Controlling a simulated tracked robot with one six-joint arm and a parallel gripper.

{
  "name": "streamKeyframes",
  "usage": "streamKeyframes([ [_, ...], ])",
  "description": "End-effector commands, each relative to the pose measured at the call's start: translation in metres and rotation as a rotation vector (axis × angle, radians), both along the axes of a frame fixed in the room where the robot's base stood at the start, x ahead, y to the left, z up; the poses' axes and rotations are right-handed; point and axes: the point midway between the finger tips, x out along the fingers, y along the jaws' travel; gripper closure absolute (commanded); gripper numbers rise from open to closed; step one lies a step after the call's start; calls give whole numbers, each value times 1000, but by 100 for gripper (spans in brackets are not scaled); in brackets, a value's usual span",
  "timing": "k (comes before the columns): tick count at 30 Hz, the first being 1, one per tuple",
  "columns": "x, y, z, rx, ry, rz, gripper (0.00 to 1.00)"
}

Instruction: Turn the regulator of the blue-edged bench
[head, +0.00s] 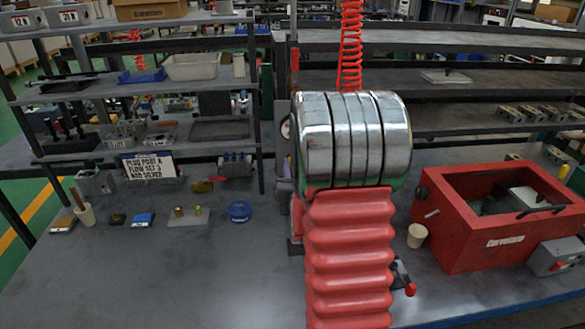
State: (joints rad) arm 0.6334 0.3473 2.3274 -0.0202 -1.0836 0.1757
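The grey bench (200,275) fills the lower picture, and a thin blue line runs along its front edge (505,310) at the lower right. My arm, with a red bellows sleeve and a chrome cylinder, stands in the middle and blocks much of the view. My gripper is not visible. A small round gauge-like part (285,128) peeks out left of the chrome cylinder on a dark post. It may belong to the regulator, but the rest is hidden, and I cannot make out a regulator knob.
A red open box (490,242) stands at the right with a beige cup (417,235) beside it. A red-tipped lever (407,278) shows right of my arm. A sign (149,167), small parts and a blue round item (240,211) are at left. The front left is clear.

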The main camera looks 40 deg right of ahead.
Motion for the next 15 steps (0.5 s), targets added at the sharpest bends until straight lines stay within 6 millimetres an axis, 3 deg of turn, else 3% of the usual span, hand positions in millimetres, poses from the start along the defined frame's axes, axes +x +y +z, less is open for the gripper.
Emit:
streamKeyframes([
  [15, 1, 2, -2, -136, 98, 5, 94],
])
